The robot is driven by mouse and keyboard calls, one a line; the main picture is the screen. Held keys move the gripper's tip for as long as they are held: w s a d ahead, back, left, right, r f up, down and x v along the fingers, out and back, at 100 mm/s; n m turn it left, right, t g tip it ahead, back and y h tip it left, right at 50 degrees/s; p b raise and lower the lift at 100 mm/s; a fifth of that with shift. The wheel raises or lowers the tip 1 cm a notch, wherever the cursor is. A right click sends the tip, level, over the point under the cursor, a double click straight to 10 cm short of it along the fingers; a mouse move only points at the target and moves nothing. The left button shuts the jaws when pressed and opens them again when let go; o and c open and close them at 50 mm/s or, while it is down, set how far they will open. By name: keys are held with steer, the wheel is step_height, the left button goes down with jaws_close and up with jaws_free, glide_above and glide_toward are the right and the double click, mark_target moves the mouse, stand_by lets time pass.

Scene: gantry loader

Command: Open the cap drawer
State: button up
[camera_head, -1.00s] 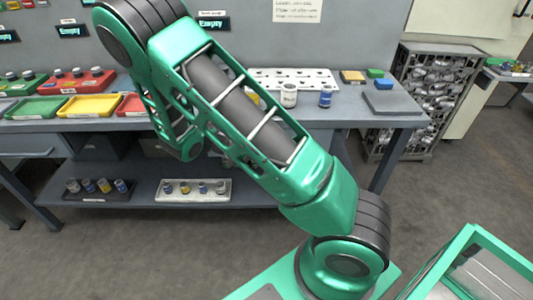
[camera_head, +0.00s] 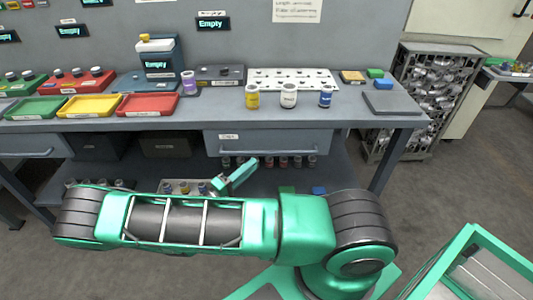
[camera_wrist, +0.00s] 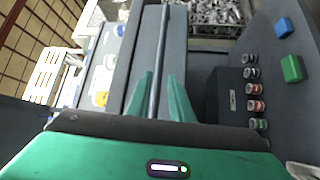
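The grey drawer (camera_head: 290,143) under the right part of the workbench is closed, with a small white label at its left whose text I cannot read. A long bar handle (camera_wrist: 161,50) runs along its front in the wrist view. My gripper (camera_head: 248,168) is just below and in front of the drawer in the head view. In the wrist view my gripper (camera_wrist: 160,76) is open, its two green fingers on either side of the bar. I cannot tell whether they touch it.
A second drawer (camera_head: 32,146) is at the far left. Yellow (camera_head: 252,98), white (camera_head: 289,96) and blue (camera_head: 326,97) containers stand on the bench above. A lower shelf holds dark boxes, several small jars (camera_wrist: 255,90), a green block (camera_wrist: 291,68) and a blue block (camera_wrist: 284,27).

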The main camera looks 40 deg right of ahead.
mark_target(268, 152)
steer(key=x, duration=1)
steer(key=shift+s, duration=0.1)
jaws_close()
steer(key=shift+a, duration=0.15)
